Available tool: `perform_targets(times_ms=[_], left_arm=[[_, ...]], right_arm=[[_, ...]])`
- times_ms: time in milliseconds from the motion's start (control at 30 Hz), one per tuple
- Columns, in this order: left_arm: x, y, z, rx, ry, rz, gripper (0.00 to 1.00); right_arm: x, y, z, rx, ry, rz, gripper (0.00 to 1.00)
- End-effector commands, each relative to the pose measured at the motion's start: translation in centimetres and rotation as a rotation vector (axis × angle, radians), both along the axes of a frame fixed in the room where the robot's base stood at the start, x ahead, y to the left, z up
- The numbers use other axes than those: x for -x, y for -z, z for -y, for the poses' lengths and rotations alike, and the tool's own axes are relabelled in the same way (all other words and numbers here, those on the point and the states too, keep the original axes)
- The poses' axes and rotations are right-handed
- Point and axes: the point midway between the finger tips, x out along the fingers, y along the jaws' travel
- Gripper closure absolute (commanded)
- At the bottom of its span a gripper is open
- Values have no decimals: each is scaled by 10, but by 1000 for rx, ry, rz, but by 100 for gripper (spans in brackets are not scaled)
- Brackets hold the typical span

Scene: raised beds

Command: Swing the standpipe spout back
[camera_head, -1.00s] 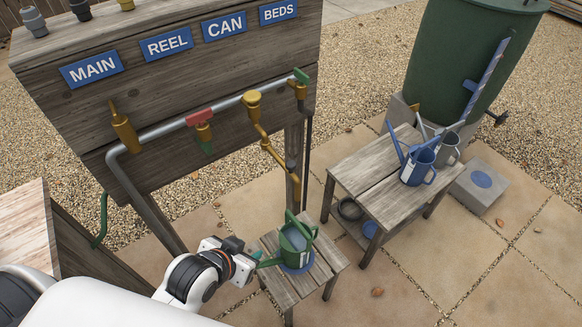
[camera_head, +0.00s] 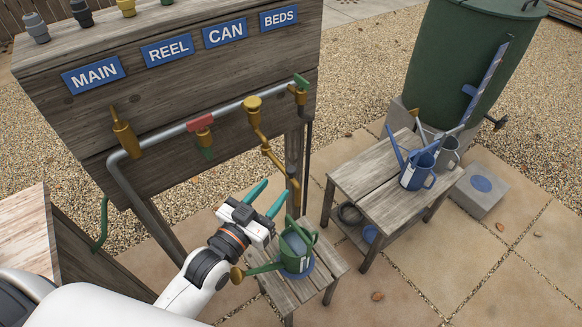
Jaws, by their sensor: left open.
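The brass standpipe spout (camera_head: 266,149) hangs below the gold knob (camera_head: 253,103) under the CAN label (camera_head: 224,30). It bends down to the right, its end above the green watering can (camera_head: 296,250). The can stands on a blue disc on a small wooden stool (camera_head: 285,292); its long spout points left. My left gripper (camera_head: 276,188) is open, with teal fingers apart and pointing up right. In the picture it is just left of the spout's lower end and above the can. I see nothing between the fingers; contact with the spout cannot be told. My right gripper is not in view.
A grey pipe (camera_head: 175,128) crosses the wooden board, with a red-handled valve (camera_head: 200,122) and a brass fitting (camera_head: 124,131). A wooden bench (camera_head: 397,205) with a blue can (camera_head: 418,168) stands right. A green barrel (camera_head: 463,60) is behind it. Paving at front right is mostly clear.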

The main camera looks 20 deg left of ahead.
Motion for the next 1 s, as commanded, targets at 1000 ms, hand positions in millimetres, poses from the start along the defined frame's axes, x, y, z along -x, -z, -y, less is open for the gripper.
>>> perform_targets(times_ms=[1000], left_arm=[[-80,0,22,-1,0,-2,86]], right_arm=[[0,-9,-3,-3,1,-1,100]])
